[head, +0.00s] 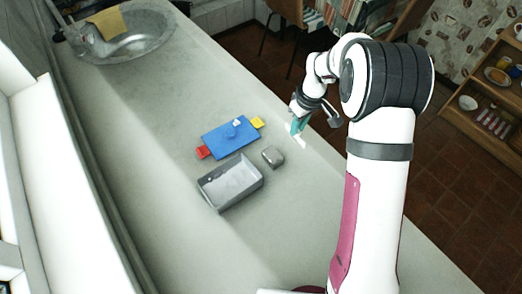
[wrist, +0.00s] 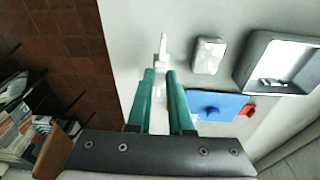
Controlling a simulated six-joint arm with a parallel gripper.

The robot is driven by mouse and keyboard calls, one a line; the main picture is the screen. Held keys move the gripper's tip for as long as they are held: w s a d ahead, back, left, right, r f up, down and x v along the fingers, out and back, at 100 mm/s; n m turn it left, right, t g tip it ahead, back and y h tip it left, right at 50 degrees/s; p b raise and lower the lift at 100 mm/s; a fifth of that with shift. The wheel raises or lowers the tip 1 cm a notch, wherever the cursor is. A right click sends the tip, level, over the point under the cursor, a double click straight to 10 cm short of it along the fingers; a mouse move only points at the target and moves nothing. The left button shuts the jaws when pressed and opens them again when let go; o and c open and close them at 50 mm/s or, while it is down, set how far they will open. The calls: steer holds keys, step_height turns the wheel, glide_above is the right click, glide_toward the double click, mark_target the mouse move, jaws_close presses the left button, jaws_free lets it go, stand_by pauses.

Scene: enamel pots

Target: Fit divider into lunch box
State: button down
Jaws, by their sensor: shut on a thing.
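My gripper (head: 297,128) has teal fingers and is at the counter's right edge. It is shut on the thin white divider (head: 301,141), which shows beyond the fingertips in the wrist view (wrist: 163,48). The fingers hide part of the divider. The grey open lunch box (head: 208,194) stands on the counter, left of and nearer than the gripper. In the wrist view the lunch box (wrist: 247,65) is at the upper right, apart from the divider. A small pale mark shows inside it; I cannot tell what it is.
A small grey block (head: 273,156) lies between the lunch box and my gripper. A blue lid (head: 222,142) with red (head: 203,152) and yellow (head: 257,122) tabs lies behind the box, with a small knob-like thing on it. A sink (head: 150,38) is at the far left.

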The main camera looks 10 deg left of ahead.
steer(key=s+d+r+m+h, duration=0.1)
steer(key=s+d+r+m, duration=0.15)
steer(key=s+r, duration=0.45)
steer(key=s+d+r+m, duration=0.2)
steer(key=s+r+m, duration=0.15)
steer(key=r, duration=0.75)
steer(key=n+y, duration=0.1)
steer(key=n, duration=0.6)
glide_above(222, 191)
steer(key=shift+s+d+f, duration=0.1)
steer(key=shift+s+f, duration=0.05)
steer(key=shift+f, duration=4.85)
steer(key=shift+s+d+f, duration=0.1)
steer(key=shift+f, duration=4.85)
steer(key=shift+f, duration=1.25)
steer(key=c, duration=0.7)
jaws_free()
steer(key=shift+c, duration=0.2)
